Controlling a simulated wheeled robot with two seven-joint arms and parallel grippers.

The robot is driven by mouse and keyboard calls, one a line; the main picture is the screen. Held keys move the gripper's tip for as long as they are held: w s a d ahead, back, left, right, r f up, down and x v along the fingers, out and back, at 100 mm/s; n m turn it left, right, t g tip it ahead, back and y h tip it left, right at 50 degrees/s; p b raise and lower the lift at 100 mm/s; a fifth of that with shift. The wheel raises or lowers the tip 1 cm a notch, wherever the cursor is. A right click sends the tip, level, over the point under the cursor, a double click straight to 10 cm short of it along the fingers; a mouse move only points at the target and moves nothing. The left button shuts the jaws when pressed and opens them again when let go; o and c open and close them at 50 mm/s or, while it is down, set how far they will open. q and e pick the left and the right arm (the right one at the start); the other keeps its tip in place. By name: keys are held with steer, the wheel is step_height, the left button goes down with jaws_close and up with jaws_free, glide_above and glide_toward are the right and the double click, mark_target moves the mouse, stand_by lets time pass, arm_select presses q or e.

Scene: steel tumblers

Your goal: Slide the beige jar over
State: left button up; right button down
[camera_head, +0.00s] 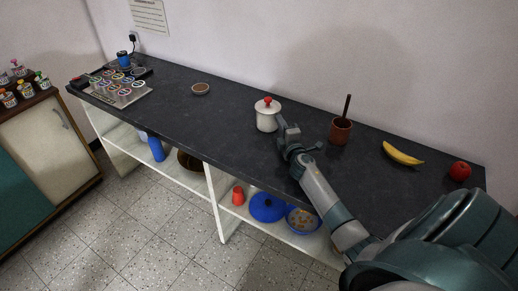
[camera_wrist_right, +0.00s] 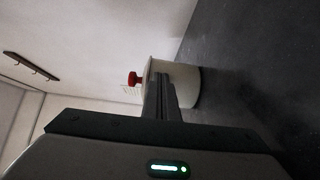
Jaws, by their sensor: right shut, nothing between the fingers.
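The beige jar (camera_head: 266,120) stands upright on the dark countertop (camera_head: 205,123), with a lid and a red knob on top. My right gripper (camera_head: 281,122) is at the jar's right side, shut, with nothing between its fingers. In the right wrist view the jar (camera_wrist_right: 186,84) appears sideways just beyond the shut fingers (camera_wrist_right: 160,85), which hide part of it. I cannot tell whether the fingers touch the jar. My left gripper is not in view.
A small brown dish (camera_head: 200,88) lies left of the jar, with bare counter between. A brown cup with a stick (camera_head: 340,131), a banana (camera_head: 402,154) and a red apple (camera_head: 460,171) are to the right. A rack of small jars (camera_head: 118,92) is at the far left.

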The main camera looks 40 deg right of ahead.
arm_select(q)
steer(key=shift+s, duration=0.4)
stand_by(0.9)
